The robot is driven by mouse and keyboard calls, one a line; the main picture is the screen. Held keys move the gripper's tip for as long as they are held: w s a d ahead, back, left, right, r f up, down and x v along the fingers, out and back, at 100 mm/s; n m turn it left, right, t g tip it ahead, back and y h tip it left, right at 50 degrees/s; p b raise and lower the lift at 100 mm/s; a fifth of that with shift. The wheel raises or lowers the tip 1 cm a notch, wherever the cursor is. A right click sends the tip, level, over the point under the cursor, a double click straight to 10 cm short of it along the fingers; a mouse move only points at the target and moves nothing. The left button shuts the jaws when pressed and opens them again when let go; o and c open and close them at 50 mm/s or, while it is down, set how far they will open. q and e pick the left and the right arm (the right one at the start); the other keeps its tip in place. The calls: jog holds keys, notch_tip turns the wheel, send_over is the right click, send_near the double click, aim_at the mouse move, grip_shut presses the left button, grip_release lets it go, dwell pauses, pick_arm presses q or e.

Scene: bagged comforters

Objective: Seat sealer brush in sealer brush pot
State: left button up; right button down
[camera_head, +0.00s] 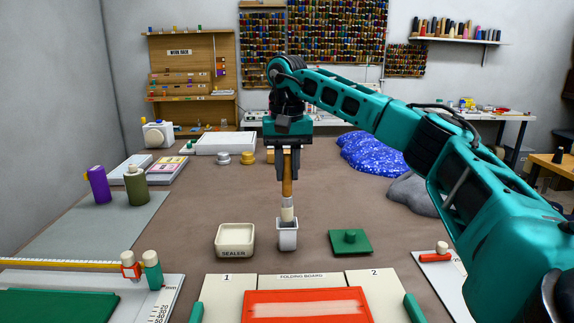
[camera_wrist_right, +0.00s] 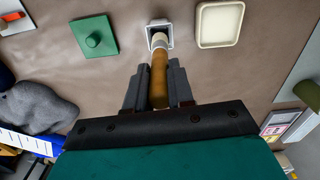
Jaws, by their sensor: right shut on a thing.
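The sealer brush (camera_head: 287,190) has a wooden handle, a pale ferrule and a cream lower end, and it hangs upright from my right gripper (camera_head: 287,176). The right gripper is shut on its handle. The sealer brush pot (camera_head: 287,239) is a small white square cup on the table, and the brush's lower end is at its mouth. In the right wrist view the brush (camera_wrist_right: 159,75) points into the opening of the pot (camera_wrist_right: 160,27). How deep the tip sits is hidden by the pot's wall. My left gripper is not in view.
A cream sealer tray (camera_head: 235,240) stands left of the pot, and a green plate with a knob (camera_head: 350,241) lies to its right. The folding board (camera_head: 315,282) with a red frame is in front. Blue (camera_head: 375,153) and grey bagged heaps lie at the back right.

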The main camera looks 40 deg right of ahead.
aim_at(287, 195)
dwell(0.8)
jog(key=shift+f, duration=0.65)
dwell(0.5)
jog(key=shift+f+b, duration=0.35)
jog(key=shift+f, duration=0.8)
dwell(0.4)
jog(key=shift+f+b, duration=0.5)
jog(key=shift+f, duration=1.1)
dwell(0.6)
jog(key=c, duration=0.9)
grip_release()
jog(key=shift+o, duration=0.3)
jog(key=o, duration=0.6)
